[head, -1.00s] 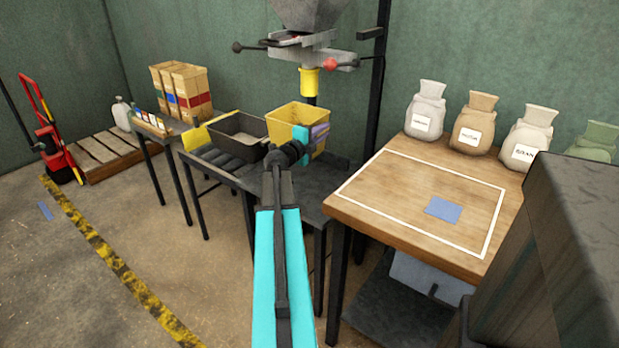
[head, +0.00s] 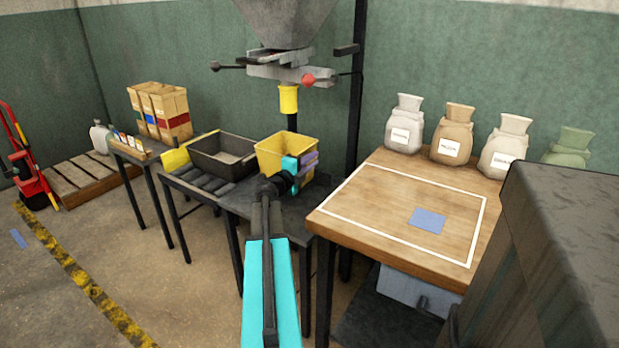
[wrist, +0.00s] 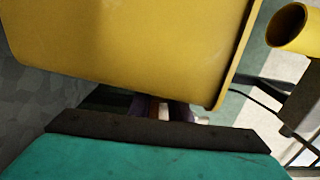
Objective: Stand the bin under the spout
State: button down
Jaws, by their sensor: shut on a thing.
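The yellow bin (head: 270,158) stands upright, or nearly so, over the dark metal table at the near side of the hopper. My gripper (head: 301,168) is at the bin's right side, shut on it. In the wrist view the bin (wrist: 130,45) fills the upper part, close against my gripper (wrist: 160,108). The yellow spout (head: 289,99) hangs from the hopper above the bin, and it also shows at the upper right of the wrist view (wrist: 287,26). A gap shows between spout and bin rim. Whether the bin's base touches the table cannot be told.
A dark tray (head: 222,157) sits on rollers (head: 196,184) left of the bin. A wooden table (head: 370,205) with several sacks and a blue patch (head: 427,220) stands to the right. A black post (head: 358,110) rises behind.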

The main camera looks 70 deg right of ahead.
jog(key=shift+f, duration=0.75)
jog(key=shift+f+b, duration=0.6)
jog(key=shift+f, duration=1.3)
jog(key=c, duration=1.6)
grip_release()
jog(key=shift+c, duration=0.2)
jog(key=p+v, duration=0.1)
jog(key=v, duration=1.1)
jog(key=shift+w, duration=0.1)
